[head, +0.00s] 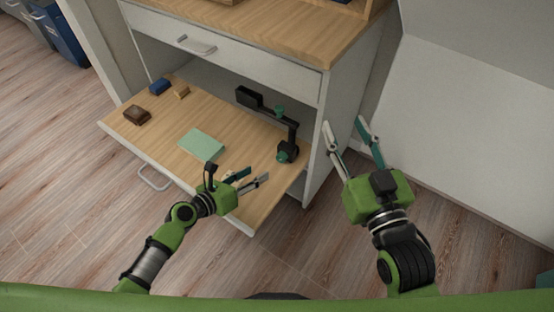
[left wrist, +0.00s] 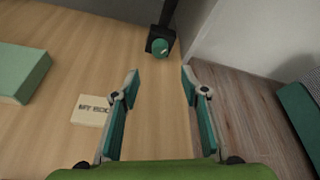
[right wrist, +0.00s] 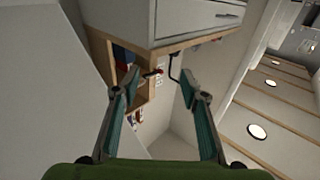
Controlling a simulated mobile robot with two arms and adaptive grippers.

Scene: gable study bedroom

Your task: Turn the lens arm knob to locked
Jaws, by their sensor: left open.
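The black lens arm (head: 268,106) stands on the right side of the pulled-out wooden shelf, its bar reaching left to a dark rectangular head. One green knob (head: 280,111) is at the arm's joint. Another green knob (head: 282,156) is low on the black base; it also shows in the left wrist view (left wrist: 160,47). I cannot read any lock marking. My left gripper (head: 259,177) is open and empty over the shelf's front, short of the base, with the low knob beyond its fingertips. My right gripper (head: 344,123) is open and empty, right of the cabinet.
The shelf (head: 165,128) holds a green book (head: 201,145), a brown block (head: 137,115), a blue block (head: 160,86) and a small yellowish block (head: 181,92). A lettered card (left wrist: 90,110) lies left of my left fingers. The cabinet side wall (head: 339,112) stands close right of the arm.

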